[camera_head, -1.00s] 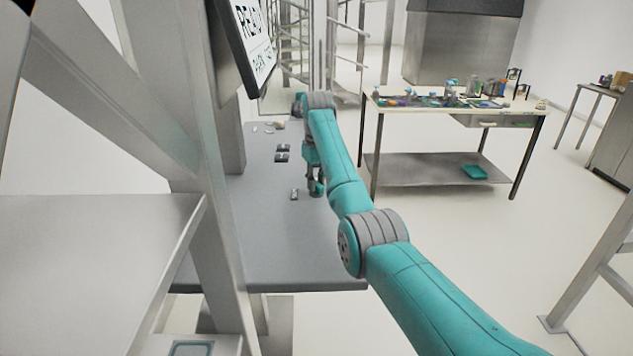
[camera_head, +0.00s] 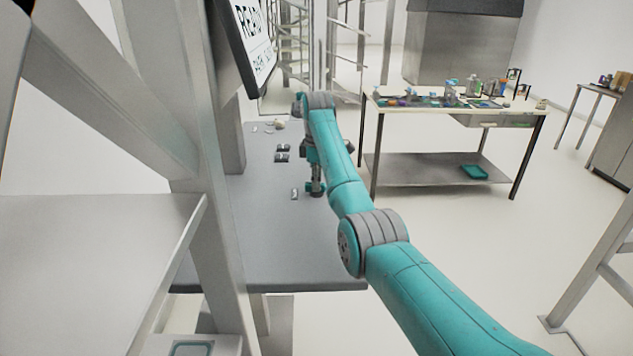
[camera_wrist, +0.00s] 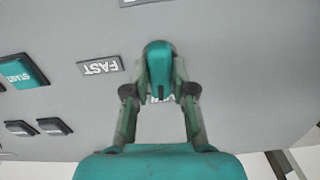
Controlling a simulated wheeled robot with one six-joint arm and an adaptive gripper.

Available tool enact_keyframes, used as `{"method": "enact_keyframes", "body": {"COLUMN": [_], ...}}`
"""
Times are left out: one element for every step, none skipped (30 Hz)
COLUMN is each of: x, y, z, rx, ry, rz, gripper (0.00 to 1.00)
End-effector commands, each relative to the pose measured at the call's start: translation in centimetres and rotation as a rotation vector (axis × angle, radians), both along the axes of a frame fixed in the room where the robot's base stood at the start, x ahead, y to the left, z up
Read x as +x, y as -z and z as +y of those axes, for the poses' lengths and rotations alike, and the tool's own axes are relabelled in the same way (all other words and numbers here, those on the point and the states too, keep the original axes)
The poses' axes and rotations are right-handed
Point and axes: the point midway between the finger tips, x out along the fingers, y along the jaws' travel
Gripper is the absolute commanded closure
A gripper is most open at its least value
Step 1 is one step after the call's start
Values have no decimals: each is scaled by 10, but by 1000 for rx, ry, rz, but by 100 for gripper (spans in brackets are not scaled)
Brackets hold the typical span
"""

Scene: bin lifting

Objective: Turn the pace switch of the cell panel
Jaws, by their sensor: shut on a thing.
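The pace switch is a teal knob (camera_wrist: 159,66) standing on the grey panel (camera_wrist: 225,80) in the wrist view. My gripper (camera_wrist: 160,88) is shut on the knob, one finger on each side. A "FAST" label (camera_wrist: 100,67) lies left of the knob, upside down in the picture. A second label (camera_wrist: 160,99) shows between my fingers, mostly hidden. In the head view my gripper (camera_head: 317,188) points down at the grey panel top (camera_head: 265,235) near its right edge. The knob cannot be made out there.
A teal "START" button (camera_wrist: 20,71) and two dark buttons (camera_wrist: 36,127) sit left of the knob. A screen (camera_head: 256,45) hangs over the panel's far left. A cluttered workbench (camera_head: 380,105) stands right of my arm, with open floor around it.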

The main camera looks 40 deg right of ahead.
Motion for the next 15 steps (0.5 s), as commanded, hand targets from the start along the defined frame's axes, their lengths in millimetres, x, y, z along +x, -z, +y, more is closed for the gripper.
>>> {"method": "enact_keyframes", "body": {"x": [0,0,0,0,0,0,0,0,0,0,0,0,0,0,0], "y": [0,0,0,0,0,0,0,0,0,0,0,0,0,0,0], "z": [0,0,0,0,0,0,0,0,0,0,0,0,0,0,0], "rx": [0,0,0,0,0,0,0,0,0,0,0,0,0,0,0], "ry": [-23,-35,-52,-62,-71,-83,-90,-96,-103,-108,-112,-115,-117,-118,-119], "rz": [0,0,0,0,0,0,0,0,0,0,0,0,0,0,0], "gripper": [100,100,100,100,100,100,100,100,100,100,100,100,100,100,100]}}
